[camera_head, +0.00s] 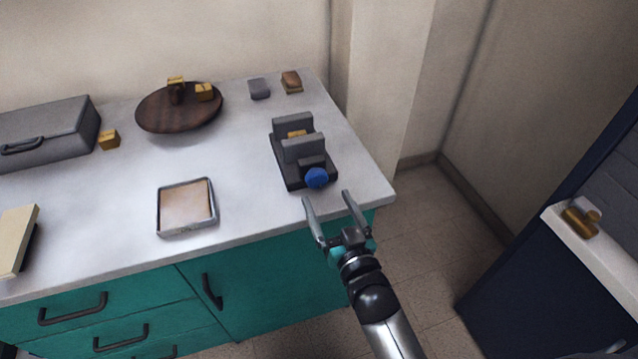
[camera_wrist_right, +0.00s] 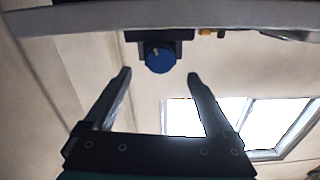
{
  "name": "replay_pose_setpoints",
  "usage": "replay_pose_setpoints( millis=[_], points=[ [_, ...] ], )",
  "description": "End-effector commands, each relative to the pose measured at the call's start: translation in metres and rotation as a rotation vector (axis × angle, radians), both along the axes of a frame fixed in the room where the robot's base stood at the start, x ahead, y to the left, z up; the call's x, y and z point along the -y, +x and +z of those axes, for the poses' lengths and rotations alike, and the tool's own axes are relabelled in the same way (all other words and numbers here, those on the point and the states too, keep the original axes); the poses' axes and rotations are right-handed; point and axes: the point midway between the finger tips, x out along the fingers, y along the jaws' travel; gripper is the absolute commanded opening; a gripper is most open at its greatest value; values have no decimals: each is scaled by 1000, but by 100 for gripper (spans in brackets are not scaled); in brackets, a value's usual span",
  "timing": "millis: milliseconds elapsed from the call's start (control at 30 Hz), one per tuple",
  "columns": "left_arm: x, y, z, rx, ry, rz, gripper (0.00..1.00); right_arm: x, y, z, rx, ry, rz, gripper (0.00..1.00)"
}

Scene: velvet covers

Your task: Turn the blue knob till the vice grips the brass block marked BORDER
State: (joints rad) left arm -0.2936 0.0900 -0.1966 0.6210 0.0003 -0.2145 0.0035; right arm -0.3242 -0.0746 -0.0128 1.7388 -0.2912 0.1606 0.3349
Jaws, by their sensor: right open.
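The dark grey vice (camera_head: 288,169) stands near the right end of the counter. Its blue knob (camera_head: 316,178) faces the front edge and also shows in the right wrist view (camera_wrist_right: 159,58). A brass block (camera_head: 297,134) sits between the vice's two jaws, mostly hidden by the front jaw; its marking cannot be read. My right gripper (camera_head: 331,203) is open and empty, in front of the knob and apart from it. In the right wrist view the knob lies beyond the gap between the fingertips (camera_wrist_right: 161,76). My left gripper is not in view.
A square tray (camera_head: 186,232) lies left of the vice. A round wooden board (camera_head: 150,117) carries brass blocks (camera_head: 204,92). A grey case (camera_head: 50,130), a loose brass block (camera_head: 109,139), a grey block (camera_head: 259,88) and a brown block (camera_head: 291,82) stand farther back.

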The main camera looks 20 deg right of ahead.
Motion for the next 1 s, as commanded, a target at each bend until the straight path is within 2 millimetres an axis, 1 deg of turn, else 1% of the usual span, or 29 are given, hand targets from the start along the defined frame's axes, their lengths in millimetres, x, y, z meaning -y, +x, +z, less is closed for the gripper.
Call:
replay_pose_setpoints(
  millis=[33,200,400,567,833,1000],
  points=[
    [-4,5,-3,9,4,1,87,0,10,-1,2,0,1,89],
    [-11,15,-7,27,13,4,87,-1,36,-1,2,0,1,89],
    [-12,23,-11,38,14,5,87,-2,56,-1,-1,-1,1,89],
    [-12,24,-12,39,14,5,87,-2,63,0,-1,0,1,89],
    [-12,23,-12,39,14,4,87,-2,63,0,-1,0,0,89],
    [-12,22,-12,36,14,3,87,-2,63,0,-1,0,0,70]
  ],
)
